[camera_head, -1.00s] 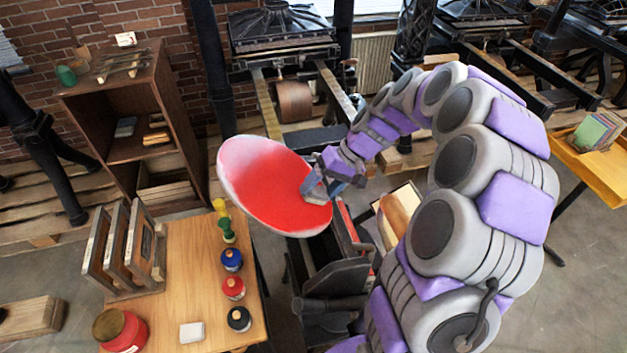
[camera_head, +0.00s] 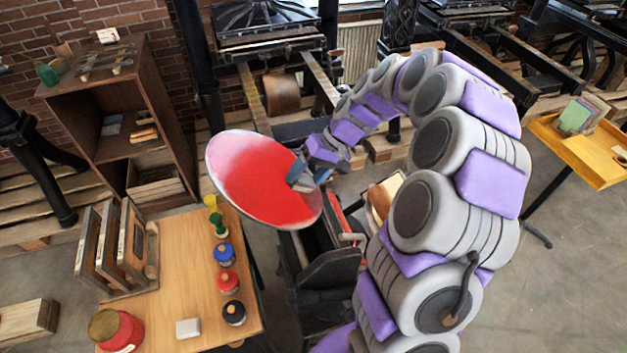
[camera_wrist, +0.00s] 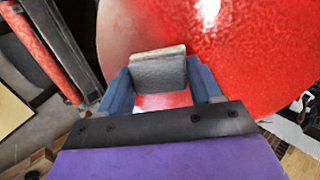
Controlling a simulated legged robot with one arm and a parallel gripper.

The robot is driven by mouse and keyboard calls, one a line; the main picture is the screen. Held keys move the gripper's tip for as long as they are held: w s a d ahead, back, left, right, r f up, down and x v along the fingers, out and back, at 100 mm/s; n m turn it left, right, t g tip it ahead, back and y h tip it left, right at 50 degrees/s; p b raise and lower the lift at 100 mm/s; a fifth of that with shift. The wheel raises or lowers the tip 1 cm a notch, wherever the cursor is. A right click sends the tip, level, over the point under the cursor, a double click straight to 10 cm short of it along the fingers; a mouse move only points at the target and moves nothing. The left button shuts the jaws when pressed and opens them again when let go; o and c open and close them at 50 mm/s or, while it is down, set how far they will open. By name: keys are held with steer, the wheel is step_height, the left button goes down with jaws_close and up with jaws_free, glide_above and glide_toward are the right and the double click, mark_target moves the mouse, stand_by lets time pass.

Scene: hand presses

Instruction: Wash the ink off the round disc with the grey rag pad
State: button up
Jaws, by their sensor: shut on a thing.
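The round disc (camera_head: 262,185) is tilted on the press and mostly covered in wet red ink. A paler whitish band shows along its upper left edge. My gripper (camera_head: 303,178) is at the disc's right side. In the wrist view my gripper (camera_wrist: 165,88) has its blue fingers on either side of the grey rag pad (camera_wrist: 158,72) and is shut on it. The pad lies against or very close to the red face of the disc (camera_wrist: 235,60); exact contact is hard to tell. In the head view the pad is mostly hidden by the gripper.
The black press (camera_head: 325,265) stands under the disc. A red roller (camera_wrist: 45,55) lies left in the wrist view. A wooden table (camera_head: 185,250) at left holds ink jars, a red tin (camera_head: 118,330), a white block (camera_head: 188,328) and a rack (camera_head: 125,250). A shelf (camera_head: 115,110) stands behind.

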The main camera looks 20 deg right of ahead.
mark_target(248, 145)
steer(key=shift+w+a+r+p, duration=0.25)
steer(key=shift+w+a+p, duration=0.15)
steer(key=shift+w, duration=0.7)
steer(key=shift+w+a+r+p, duration=0.3)
steer(key=shift+w+p, duration=0.1)
steer(key=shift+w, duration=0.7)
steer(key=shift+w+a+r+p, duration=0.25)
steer(key=shift+w+a+p, duration=0.15)
steer(key=shift+w, duration=0.7)
steer(key=shift+w+a+r+p, duration=0.25)
steer(key=shift+w+a+p, duration=0.1)
steer(key=shift+w, duration=0.6)
steer(key=shift+w+a+r+p, duration=0.3)
steer(key=shift+w+p, duration=0.1)
steer(key=shift+w, duration=0.55)
steer(key=shift+w+a+r+p, duration=0.25)
steer(key=shift+w+a+p, duration=0.1)
steer(key=shift+w, duration=0.6)
steer(key=shift+s+a+r+p, duration=0.25)
steer(key=shift+a+r, duration=0.35)
steer(key=shift+a, duration=0.3)
steer(key=shift+s+a+r+p, duration=0.3)
steer(key=shift+a+r, duration=0.35)
steer(key=shift+a, duration=0.25)
steer(key=shift+s+a+r+p, duration=0.25)
steer(key=shift+a+r, duration=0.35)
steer(key=shift+a, duration=0.3)
